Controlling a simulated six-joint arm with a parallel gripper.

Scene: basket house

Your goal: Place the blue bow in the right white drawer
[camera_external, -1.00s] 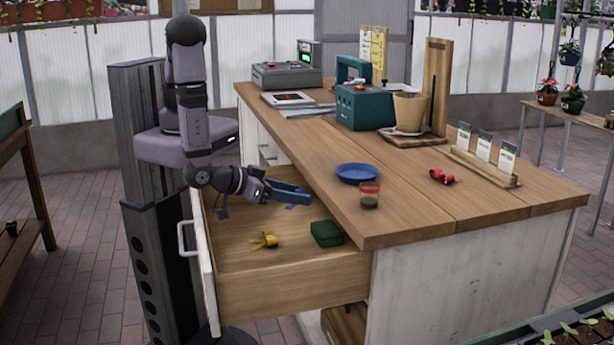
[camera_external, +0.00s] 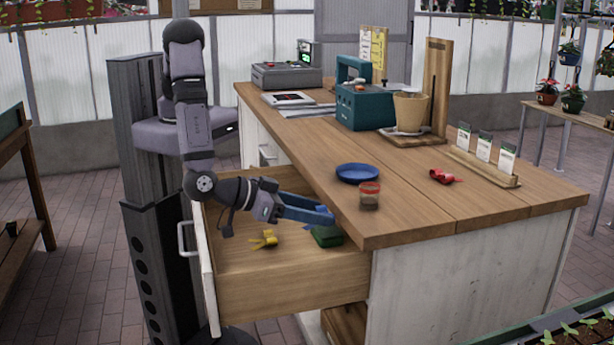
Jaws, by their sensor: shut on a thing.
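My gripper (camera_external: 322,217) reaches down into the open drawer (camera_external: 290,288), which has wooden sides and a white front with a handle. Its jaws are shut on the blue bow (camera_external: 314,226), of which only a small part shows below the fingers. The bow is close above or beside a dark green box-like item (camera_external: 327,237); I cannot tell whether they touch. A yellow bow (camera_external: 264,239) lies on the drawer floor to the left of the gripper.
The wooden counter edge is just right of my gripper. A blue plate (camera_external: 357,173), a small glass (camera_external: 369,196) and a red bow (camera_external: 445,176) are on the counter. A teal box (camera_external: 364,107) and a pot stand farther back.

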